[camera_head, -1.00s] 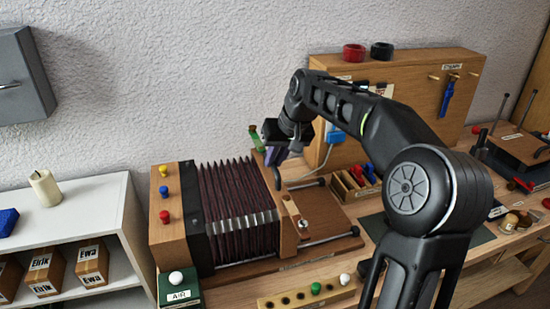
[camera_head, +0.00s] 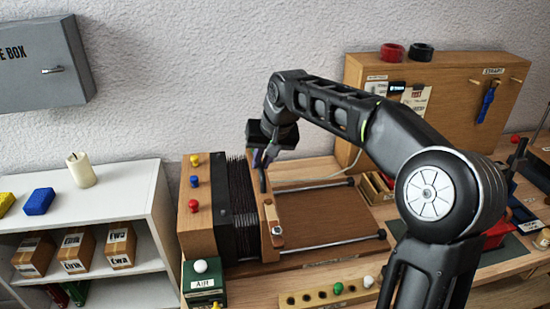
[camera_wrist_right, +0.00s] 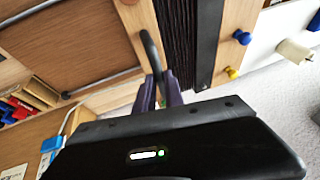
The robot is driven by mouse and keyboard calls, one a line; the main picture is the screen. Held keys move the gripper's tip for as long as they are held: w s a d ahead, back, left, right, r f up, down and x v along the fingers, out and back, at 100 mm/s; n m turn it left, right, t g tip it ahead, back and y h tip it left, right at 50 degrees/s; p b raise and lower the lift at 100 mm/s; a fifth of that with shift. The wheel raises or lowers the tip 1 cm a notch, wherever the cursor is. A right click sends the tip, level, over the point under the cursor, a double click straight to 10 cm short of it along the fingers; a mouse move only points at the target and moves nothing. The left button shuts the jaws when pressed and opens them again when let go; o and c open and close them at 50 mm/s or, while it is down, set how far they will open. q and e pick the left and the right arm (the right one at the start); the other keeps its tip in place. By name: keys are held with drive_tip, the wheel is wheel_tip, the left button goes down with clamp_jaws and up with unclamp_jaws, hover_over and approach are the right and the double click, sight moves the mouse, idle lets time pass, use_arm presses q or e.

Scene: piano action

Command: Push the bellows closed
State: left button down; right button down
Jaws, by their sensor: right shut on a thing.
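The dark pleated bellows (camera_head: 240,200) is squeezed into a narrow stack between the fixed wooden end block (camera_head: 195,225) with its black plate and the wooden moving board (camera_head: 268,228). The bellows also shows as dark folds in the wrist view (camera_wrist_right: 175,35). My right gripper (camera_head: 263,165) is at the top of the moving board, shut on its dark curved handle (camera_head: 263,182). In the wrist view, the purple-grey fingers of the gripper (camera_wrist_right: 160,92) close around the handle (camera_wrist_right: 151,50). My left gripper is out of view.
Two metal rails (camera_head: 335,242) run right from the board over a bare wooden base (camera_head: 325,212). A green AIR box (camera_head: 204,285) and a peg strip (camera_head: 325,296) stand in front. A white shelf (camera_head: 130,210) is left. My right arm crosses the bench's right side.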

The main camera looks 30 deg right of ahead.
drive_tip(key=c, duration=1.4)
unclamp_jaws()
drive_tip(key=shift+w+a, duration=0.15)
drive_tip(key=shift+a, duration=0.2)
drive_tip(key=shift+c, duration=0.2)
drive_tip(key=shift+d, duration=0.1)
drive_tip(key=shift+s+r, duration=0.2)
drive_tip(key=shift+r, duration=0.2)
drive_tip(key=v, duration=0.7)
drive_tip(key=shift+b, duration=0.35)
